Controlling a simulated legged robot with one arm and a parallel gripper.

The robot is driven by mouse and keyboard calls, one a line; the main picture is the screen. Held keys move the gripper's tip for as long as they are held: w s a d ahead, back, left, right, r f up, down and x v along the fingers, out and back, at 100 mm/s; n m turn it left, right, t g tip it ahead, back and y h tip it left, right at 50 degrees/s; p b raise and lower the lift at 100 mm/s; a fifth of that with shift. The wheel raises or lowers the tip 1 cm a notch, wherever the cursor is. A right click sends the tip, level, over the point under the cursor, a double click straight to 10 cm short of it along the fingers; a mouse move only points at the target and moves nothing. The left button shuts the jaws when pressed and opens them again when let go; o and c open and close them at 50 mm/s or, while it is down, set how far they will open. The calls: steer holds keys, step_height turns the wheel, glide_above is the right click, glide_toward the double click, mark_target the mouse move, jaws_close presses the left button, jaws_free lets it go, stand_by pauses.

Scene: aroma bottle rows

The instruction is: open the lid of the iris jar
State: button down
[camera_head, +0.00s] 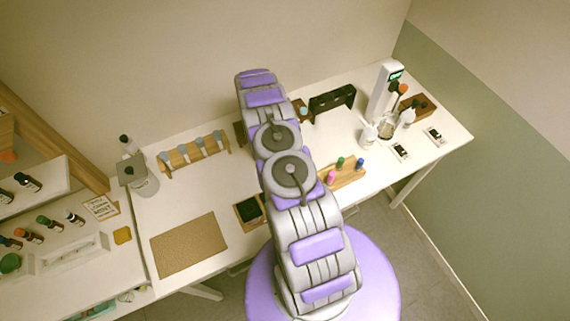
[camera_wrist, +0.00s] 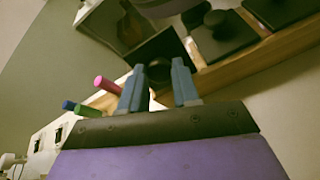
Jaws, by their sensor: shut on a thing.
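In the wrist view my gripper (camera_wrist: 158,66) has its two blue-grey fingers closed around a small dark round knob (camera_wrist: 158,74). A dark square panel shows just behind this knob; I cannot tell whether it is a lid lifted or seated. Beside it, black square lids with round knobs (camera_wrist: 221,34) sit in a row along a wooden rack (camera_wrist: 235,62). No label is readable, so I cannot tell which is the iris jar. In the head view my arm hides the gripper and most of this rack.
A wooden block with pink, green and blue pegs (camera_head: 347,172) stands right of my arm. A black stand (camera_head: 332,100) and a white device (camera_head: 384,92) are at the back right. A wooden rack of vials (camera_head: 195,152) and a cork mat (camera_head: 188,245) are at left.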

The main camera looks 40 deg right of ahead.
steer(key=c, duration=0.8)
jaws_free()
steer(key=shift+s, duration=0.1)
steer(key=shift+r, duration=0.1)
steer(key=shift+s+a+r+p, duration=0.55)
steer(key=shift+s+r+p, duration=0.3)
steer(key=shift+p, duration=0.55)
steer(key=shift+s+a+r+p, duration=0.5)
steer(key=shift+s+r+p, duration=0.35)
steer(key=shift+p, duration=0.55)
steer(key=s+a+r+b, duration=0.1)
steer(key=s+a+b, duration=0.1)
steer(key=s+a, duration=0.4)
steer(key=shift+s, duration=2.05)
steer(key=shift+w+a+r, duration=0.15)
